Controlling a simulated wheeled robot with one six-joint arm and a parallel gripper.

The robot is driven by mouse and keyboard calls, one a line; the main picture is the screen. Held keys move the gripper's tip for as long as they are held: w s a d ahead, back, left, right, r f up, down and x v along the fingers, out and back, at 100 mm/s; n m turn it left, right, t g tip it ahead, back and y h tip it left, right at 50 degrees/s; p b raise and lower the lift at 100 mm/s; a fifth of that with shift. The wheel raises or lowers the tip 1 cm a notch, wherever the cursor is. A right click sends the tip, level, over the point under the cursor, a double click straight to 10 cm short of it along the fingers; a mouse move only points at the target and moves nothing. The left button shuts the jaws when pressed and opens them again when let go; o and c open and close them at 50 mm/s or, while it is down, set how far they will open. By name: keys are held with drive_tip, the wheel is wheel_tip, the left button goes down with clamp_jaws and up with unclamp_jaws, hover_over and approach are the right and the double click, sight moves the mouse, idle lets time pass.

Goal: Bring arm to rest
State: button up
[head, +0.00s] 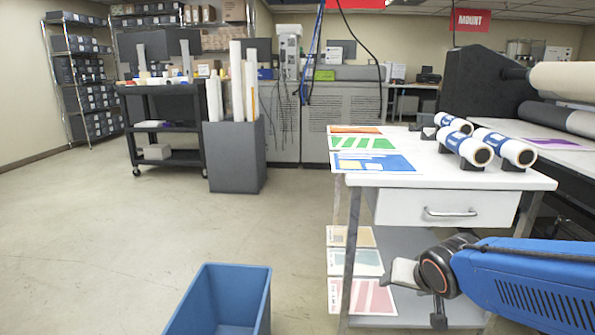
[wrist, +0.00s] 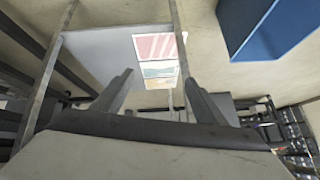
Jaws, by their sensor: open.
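My blue arm (head: 530,283) reaches in from the right in the head view, low in front of the white worktable (head: 440,181). Its end is beside the table's lower shelf, below the drawer. My gripper (wrist: 157,82) shows in the wrist view with its two grey fingers apart and nothing between them. Beyond the fingers, the shelf with coloured prints (wrist: 160,46) shows. In the head view my fingers are hard to make out.
A blue bin (head: 233,290) stands on the floor left of the table; it also shows in the wrist view (wrist: 245,25). Rolls (head: 467,147) and prints (head: 375,163) lie on the tabletop. A black cart (head: 165,125) and grey roll box (head: 235,157) stand farther back. Floor at left is clear.

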drive_tip(key=s+d+r+n+g, duration=0.1)
drive_tip(key=s, duration=0.8)
drive_tip(key=s+d+r+n+g, duration=0.1)
drive_tip(key=s+d+n+g, duration=0.1)
drive_tip(key=s, duration=0.7)
drive_tip(key=shift+s+r, duration=0.25)
drive_tip(key=shift+r, duration=0.1)
drive_tip(key=shift+c, duration=0.2)
idle(0.7)
